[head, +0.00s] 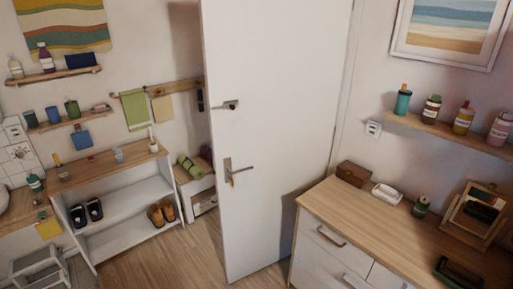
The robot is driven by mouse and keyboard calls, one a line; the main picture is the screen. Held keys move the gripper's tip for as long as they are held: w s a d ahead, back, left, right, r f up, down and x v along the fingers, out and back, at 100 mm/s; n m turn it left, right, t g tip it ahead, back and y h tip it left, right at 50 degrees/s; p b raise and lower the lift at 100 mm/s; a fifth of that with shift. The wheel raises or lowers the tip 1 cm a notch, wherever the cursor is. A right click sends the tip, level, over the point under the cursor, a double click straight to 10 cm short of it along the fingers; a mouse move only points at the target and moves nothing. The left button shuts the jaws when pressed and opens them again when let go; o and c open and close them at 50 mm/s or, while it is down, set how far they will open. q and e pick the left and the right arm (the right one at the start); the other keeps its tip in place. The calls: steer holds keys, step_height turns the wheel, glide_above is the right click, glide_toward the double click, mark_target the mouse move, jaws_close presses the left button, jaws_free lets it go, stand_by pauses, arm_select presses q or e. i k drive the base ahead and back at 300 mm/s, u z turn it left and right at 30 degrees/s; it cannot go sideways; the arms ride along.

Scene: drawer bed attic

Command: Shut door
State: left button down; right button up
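A white door (272,110) stands open in the middle of the head view, swung into the room. It has a metal lever handle (236,170) with what looks like a key below it. A smaller metal fitting (231,104) sits higher up near its left edge. The door's right edge is at the wall by the dresser. Neither of my grippers shows in the head view.
A wooden-topped white dresser (330,203) stands close to the door at right, with a brown box (353,173) on it. A shoe shelf (122,206) stands at left. Wooden floor (180,258) is clear between them.

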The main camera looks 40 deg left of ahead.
mark_target(283, 61)
steer(key=z, duration=0.1)
steer(key=i, duration=0.6)
steer(key=u, duration=0.65)
steer(key=i, duration=0.45)
steer(key=u, duration=0.55)
